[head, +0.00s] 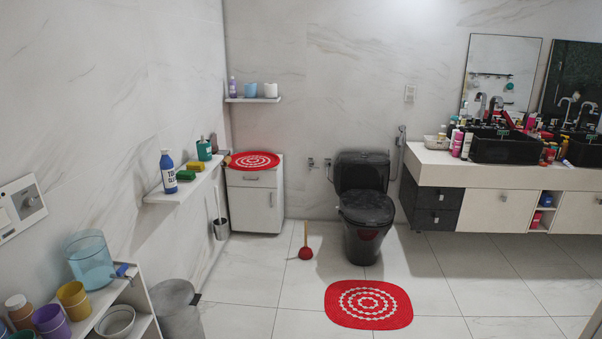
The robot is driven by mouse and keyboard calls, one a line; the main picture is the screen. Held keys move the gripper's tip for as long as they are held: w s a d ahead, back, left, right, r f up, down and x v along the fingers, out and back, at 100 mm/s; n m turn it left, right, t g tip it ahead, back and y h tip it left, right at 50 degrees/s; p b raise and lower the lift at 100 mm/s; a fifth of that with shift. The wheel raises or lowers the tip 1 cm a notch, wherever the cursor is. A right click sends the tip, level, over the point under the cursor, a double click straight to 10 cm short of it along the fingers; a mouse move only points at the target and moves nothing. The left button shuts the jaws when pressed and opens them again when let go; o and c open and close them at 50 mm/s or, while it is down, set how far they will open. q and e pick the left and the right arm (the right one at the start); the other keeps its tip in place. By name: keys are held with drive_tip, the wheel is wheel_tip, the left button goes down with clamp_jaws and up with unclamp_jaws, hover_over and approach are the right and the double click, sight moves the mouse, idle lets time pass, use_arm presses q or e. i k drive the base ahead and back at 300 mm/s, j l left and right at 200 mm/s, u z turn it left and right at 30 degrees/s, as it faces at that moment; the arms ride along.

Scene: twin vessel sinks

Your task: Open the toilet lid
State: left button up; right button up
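A black toilet (362,240) stands against the back wall, a little right of the middle of the head view. Its dark lid (367,206) lies flat over the bowl, so it is closed. The black tank (361,171) rises behind the lid. Neither of my grippers shows in this view.
A red patterned mat (368,304) lies on the floor in front of the toilet. A red plunger (306,250) stands to its left, near a white cabinet (256,200). The vanity (500,205) with black sinks is at right. A shelf unit (110,300) and grey bin (177,312) are at front left. The floor between is open.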

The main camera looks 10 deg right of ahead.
sight(372, 208)
drive_tip(key=i+l+z, duration=0.1)
drive_tip(key=i+z, duration=0.25)
drive_tip(key=i, duration=0.3)
drive_tip(key=i+j+z, duration=0.1)
drive_tip(key=i+z, duration=0.25)
drive_tip(key=i, duration=0.25)
drive_tip(key=i+j+z, duration=0.25)
drive_tip(key=i+z, duration=0.15)
drive_tip(key=i, duration=0.25)
drive_tip(key=i+l+z, duration=0.1)
drive_tip(key=i+z, duration=0.2)
drive_tip(key=i, duration=0.85)
